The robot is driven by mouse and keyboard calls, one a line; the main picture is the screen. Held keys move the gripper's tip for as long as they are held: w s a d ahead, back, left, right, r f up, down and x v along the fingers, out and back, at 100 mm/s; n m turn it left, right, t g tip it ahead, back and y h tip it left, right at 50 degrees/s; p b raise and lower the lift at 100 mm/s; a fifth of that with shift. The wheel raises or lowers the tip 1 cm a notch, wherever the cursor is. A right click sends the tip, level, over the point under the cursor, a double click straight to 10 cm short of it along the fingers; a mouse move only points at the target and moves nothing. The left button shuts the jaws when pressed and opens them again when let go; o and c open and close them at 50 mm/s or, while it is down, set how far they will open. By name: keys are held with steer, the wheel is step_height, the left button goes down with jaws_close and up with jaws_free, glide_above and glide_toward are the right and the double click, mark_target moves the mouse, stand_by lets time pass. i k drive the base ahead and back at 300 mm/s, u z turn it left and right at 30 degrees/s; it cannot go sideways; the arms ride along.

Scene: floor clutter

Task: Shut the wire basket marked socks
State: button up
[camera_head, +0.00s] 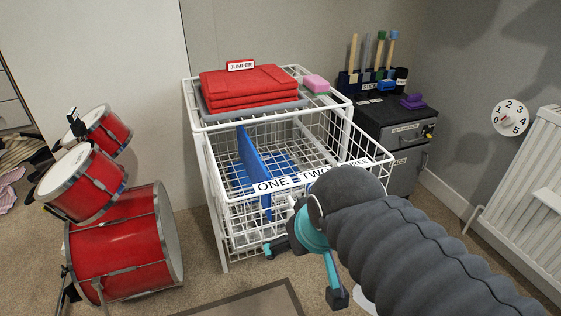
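A white wire basket (236,216) is pulled out of a white wire frame (202,152). The strip on its front rim reads "ONE = TWO" and then letters partly hidden by my arm. I cannot see the word socks on any basket. A blue divider (252,165) stands upright inside the basket, with blue material beside it. My gripper (308,273) is at the basket's front, below the strip. Its teal fingers are spread apart with nothing visible between them. Whether a finger touches the wire is unclear.
Folded red cloth (250,86) marked "JUMPER" and a pink block (316,83) lie on the frame's top. A red drum kit (125,235) stands left. A dark cabinet (405,122) and a white radiator (535,195) are right. A mat (245,302) lies in front.

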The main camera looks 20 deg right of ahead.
mark_target(265, 188)
steer(key=z, duration=1.85)
steer(key=k, duration=0.8)
steer(key=u, duration=1.75)
